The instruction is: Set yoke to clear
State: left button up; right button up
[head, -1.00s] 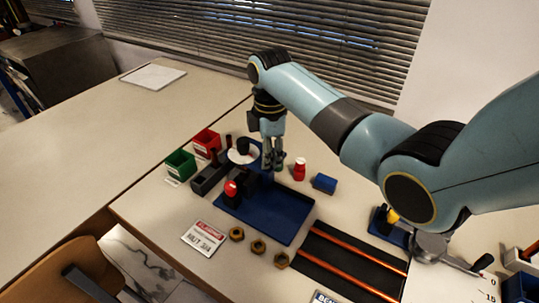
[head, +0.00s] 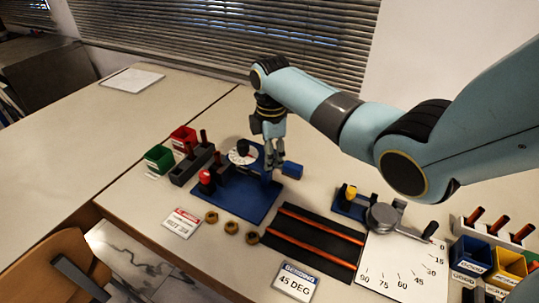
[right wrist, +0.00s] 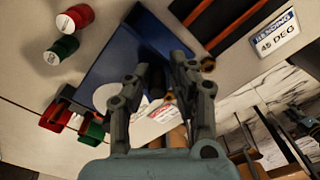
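The blue rig plate (head: 240,208) lies mid-table with a red knob (head: 206,176) at its left. The blue yoke (head: 266,176) stands towards the plate's back right, beside a white dial disc (head: 240,158). My right gripper (head: 275,161) is down at the yoke, its two fingers close on either side of it. In the right wrist view the gripper (right wrist: 158,66) has its fingers a small gap apart over the blue plate (right wrist: 135,45); the grip itself is partly hidden. The left gripper is not in view.
Red (head: 183,138) and green (head: 158,157) bins stand left. Several brass nuts (head: 231,227) and a 45 DEG sign (head: 294,282) lie in front. Red and green cans (right wrist: 62,48) show in the wrist view.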

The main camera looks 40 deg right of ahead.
jog(key=shift+o, duration=1)
jog(key=shift+s, duration=0.1)
jog(key=shift+o, duration=0.5)
jog(key=shift+r, duration=0.15)
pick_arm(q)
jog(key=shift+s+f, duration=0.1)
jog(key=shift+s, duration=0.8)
pick_arm(e)
notch_tip(320, 180, up, 12)
